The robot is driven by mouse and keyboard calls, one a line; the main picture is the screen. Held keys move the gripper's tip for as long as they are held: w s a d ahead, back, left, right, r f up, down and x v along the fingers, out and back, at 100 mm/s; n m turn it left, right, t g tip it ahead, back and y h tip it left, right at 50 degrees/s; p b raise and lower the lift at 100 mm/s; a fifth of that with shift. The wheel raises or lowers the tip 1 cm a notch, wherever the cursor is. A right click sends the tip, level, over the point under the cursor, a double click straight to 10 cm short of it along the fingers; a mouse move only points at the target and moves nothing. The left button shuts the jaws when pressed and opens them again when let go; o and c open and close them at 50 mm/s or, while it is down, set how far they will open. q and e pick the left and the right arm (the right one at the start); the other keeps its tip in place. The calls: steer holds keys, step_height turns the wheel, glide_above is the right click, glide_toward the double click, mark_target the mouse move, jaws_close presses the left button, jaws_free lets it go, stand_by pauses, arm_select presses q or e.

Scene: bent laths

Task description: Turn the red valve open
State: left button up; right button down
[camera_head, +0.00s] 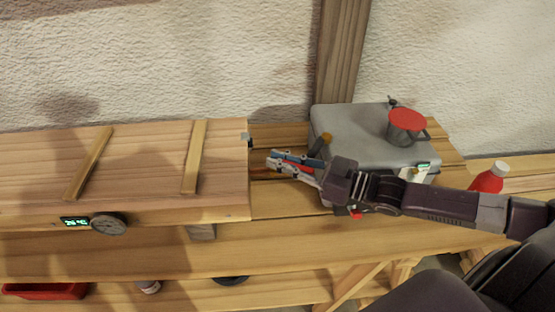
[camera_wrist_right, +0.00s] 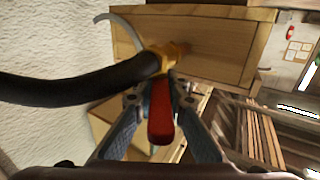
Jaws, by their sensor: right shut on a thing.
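The red valve (camera_wrist_right: 160,122) shows in the right wrist view as a red lever pointing towards the camera, below a brass fitting (camera_wrist_right: 174,54). My right gripper (camera_wrist_right: 160,101) has a finger on each side of the lever and is shut on it. In the head view my right gripper (camera_head: 283,162) reaches in from the right to the end of the wooden box (camera_head: 150,150), with a little red showing between its fingers. The gripper hides most of the valve there. My left gripper is not in view.
A black hose (camera_wrist_right: 80,91) runs to the fitting from the left. A grey tank (camera_head: 355,122) with a red-topped filler (camera_head: 407,122) stands behind my right arm. A red bottle (camera_head: 487,179) stands at the right. The box carries a lit display (camera_head: 75,222) and a dial (camera_head: 109,224).

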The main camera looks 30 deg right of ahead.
steer(key=c, duration=1.9)
jaws_free()
steer(key=shift+c, duration=0.2)
steer(key=shift+v, duration=1.55)
steer(key=v, duration=0.9)
steer(key=shift+c, duration=0.4)
